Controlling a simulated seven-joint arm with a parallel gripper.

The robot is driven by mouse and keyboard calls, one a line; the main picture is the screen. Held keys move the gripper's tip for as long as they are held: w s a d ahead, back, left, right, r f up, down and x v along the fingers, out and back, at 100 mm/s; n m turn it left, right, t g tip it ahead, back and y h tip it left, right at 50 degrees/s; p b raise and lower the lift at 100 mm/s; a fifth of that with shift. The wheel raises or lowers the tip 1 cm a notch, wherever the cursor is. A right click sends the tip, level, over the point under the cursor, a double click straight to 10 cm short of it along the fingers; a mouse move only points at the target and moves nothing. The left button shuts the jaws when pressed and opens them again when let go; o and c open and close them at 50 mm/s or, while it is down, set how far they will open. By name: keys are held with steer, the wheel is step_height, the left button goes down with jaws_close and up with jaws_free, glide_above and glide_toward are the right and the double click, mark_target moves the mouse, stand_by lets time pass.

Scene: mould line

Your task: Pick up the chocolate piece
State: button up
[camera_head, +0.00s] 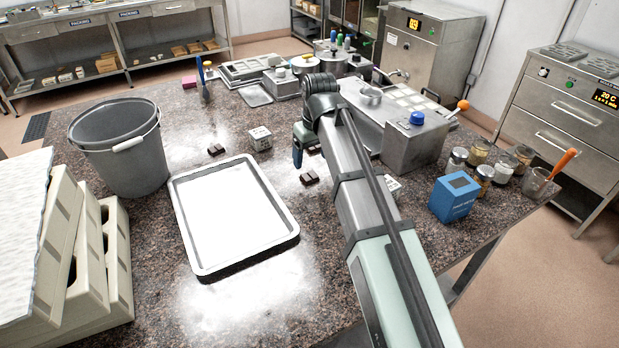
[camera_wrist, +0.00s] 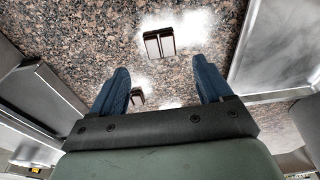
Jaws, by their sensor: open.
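Dark brown chocolate pieces lie on the speckled stone worktop. In the head view one piece (camera_head: 309,178) lies right of the white tray, and another (camera_head: 216,149) lies behind the tray. My gripper (camera_head: 298,157) hangs above the worktop just behind the nearer piece, partly hidden by my arm. In the wrist view my gripper (camera_wrist: 163,75) has its blue fingers wide apart with nothing between them. One chocolate piece (camera_wrist: 159,43) shows beyond the fingertips, and a smaller-looking one (camera_wrist: 137,97) shows between the fingers, close to the left one. Both lie below, apart from the fingers.
The white tray (camera_head: 290,239) with a dark rim side lies left of my arm. A grey bucket (camera_head: 120,150), a small pale cube (camera_head: 260,138), a steel machine (camera_head: 414,146), a blue box (camera_head: 454,197) and several jars (camera_head: 478,151) stand around.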

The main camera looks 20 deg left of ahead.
mark_target(310, 177)
steer(key=shift+w+a+f, duration=0.1)
steer(key=shift+a+f, duration=0.05)
steer(key=shift+f, duration=1.45)
steer(key=shift+w+a+f, duration=0.1)
steer(key=shift+f, duration=1.45)
steer(key=shift+c, duration=0.2)
steer(key=c, duration=1.1)
